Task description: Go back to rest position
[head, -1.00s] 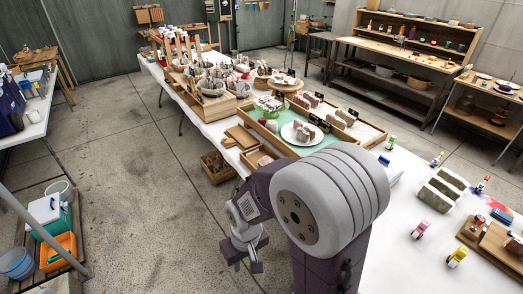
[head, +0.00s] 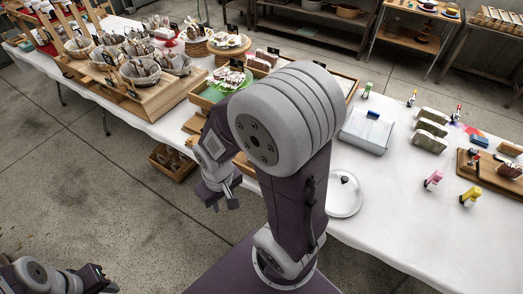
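My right arm rises in the middle of the head view and folds over to the left. My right gripper (head: 222,206) hangs at its end over the grey floor, just off the near edge of the white table. Its two fingertips are apart with nothing between them. My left arm shows only at the bottom left corner. The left gripper (head: 98,283) is small and partly cut off by the frame's lower edge, so its fingers are unclear.
The long white table (head: 400,225) runs behind my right arm. A wooden crate (head: 172,162) stands on the floor below. The floor at left is clear.

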